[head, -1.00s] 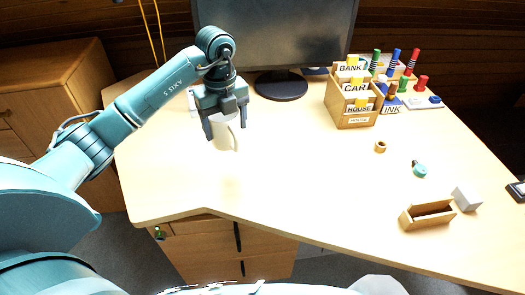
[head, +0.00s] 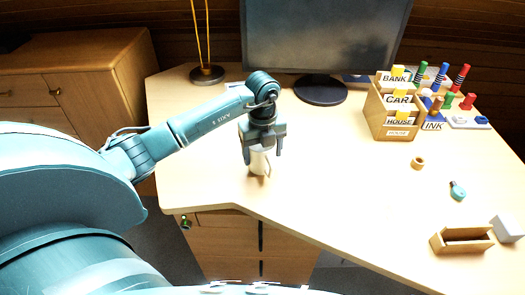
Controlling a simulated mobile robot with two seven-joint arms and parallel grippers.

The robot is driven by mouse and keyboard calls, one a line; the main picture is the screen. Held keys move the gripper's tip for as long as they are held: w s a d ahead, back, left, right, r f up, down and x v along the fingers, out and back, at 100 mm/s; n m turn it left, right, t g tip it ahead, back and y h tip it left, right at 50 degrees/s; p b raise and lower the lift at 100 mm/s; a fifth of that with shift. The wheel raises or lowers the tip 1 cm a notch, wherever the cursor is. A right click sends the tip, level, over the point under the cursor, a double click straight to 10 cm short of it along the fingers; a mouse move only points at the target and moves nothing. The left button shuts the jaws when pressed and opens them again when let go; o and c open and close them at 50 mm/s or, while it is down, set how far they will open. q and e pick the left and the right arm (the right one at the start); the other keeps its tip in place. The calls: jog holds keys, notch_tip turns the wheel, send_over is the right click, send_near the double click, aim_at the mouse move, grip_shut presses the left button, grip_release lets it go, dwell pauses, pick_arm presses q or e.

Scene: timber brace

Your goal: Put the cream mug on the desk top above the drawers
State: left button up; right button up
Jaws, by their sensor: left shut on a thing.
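The cream mug (head: 258,163) is upright under my left gripper (head: 261,150), its handle on the right side. My left gripper points down and is shut on the mug, hiding its upper part. The mug is over the left part of the desk top (head: 205,150); I cannot tell whether its base touches the surface. The drawers (head: 230,235) are below the desk's front left edge, just in front of the mug. My right gripper is not in view.
A monitor (head: 325,40) and lamp base (head: 207,74) stand at the back. A tape roll (head: 417,163), a small teal object (head: 457,190) and an open wooden box (head: 462,240) lie right. The desk's middle is clear.

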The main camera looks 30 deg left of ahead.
pick_arm(q)
jog(key=shift+f, duration=0.15)
jog(key=o, duration=1.1)
jog(key=shift+o, duration=0.2)
notch_tip(320, 180, up, 12)
jog(key=shift+r, duration=0.2)
